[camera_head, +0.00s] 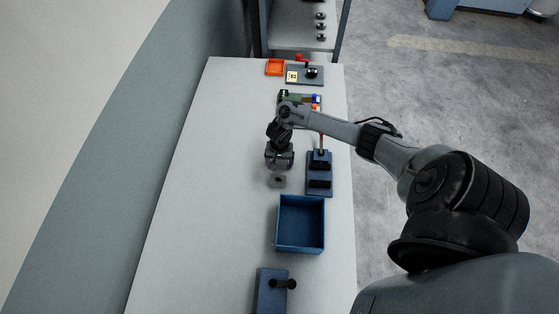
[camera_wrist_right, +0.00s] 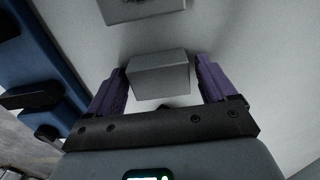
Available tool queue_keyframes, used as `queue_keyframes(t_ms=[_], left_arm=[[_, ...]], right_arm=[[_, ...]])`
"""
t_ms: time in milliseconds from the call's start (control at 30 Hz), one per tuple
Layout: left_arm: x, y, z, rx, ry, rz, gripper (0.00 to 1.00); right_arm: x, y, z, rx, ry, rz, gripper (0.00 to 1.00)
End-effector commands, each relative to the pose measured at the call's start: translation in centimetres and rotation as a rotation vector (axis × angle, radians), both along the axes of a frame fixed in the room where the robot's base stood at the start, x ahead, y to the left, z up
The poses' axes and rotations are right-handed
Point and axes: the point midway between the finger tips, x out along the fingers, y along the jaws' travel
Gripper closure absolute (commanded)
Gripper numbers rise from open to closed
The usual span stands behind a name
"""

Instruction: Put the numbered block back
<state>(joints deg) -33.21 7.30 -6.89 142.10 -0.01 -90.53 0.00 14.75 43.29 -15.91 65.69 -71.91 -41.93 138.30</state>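A plain grey block (camera_wrist_right: 158,78) sits between the purple fingers of my right gripper (camera_wrist_right: 160,85) in the right wrist view. A narrow gap seems to show on each side of it, so the fingers look open around it. No number shows on its visible faces. In the head view, my right gripper (camera_head: 279,162) points down over the table, and the block is hidden or too small to make out. A small grey piece with a dark mark (camera_head: 277,181) lies just in front of it; a similar piece shows at the top of the wrist view (camera_wrist_right: 140,10). My left gripper is out of view.
A blue fixture with a red-tipped lever (camera_head: 318,175) stands right of the gripper. A blue open bin (camera_head: 301,250) and another blue fixture (camera_head: 268,292) are nearer. The table's left side (camera_head: 215,200) is clear.

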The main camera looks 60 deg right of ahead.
Motion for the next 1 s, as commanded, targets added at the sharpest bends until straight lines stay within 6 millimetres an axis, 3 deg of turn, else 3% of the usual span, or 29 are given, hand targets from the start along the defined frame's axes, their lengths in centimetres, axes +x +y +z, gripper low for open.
queue_keyframes(t_ms=[467, 900, 1000], left_arm=[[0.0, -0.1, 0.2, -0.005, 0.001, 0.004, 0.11], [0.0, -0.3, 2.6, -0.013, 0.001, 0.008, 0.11], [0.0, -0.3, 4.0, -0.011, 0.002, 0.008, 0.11]], right_arm=[[0.0, 0.0, 0.8, -0.001, -0.001, -0.001, 0.06], [0.1, 0.0, 8.2, -0.001, -0.002, 0.002, 0.06], [0.0, -0.1, 10.1, -0.003, -0.001, 0.002, 0.06]])
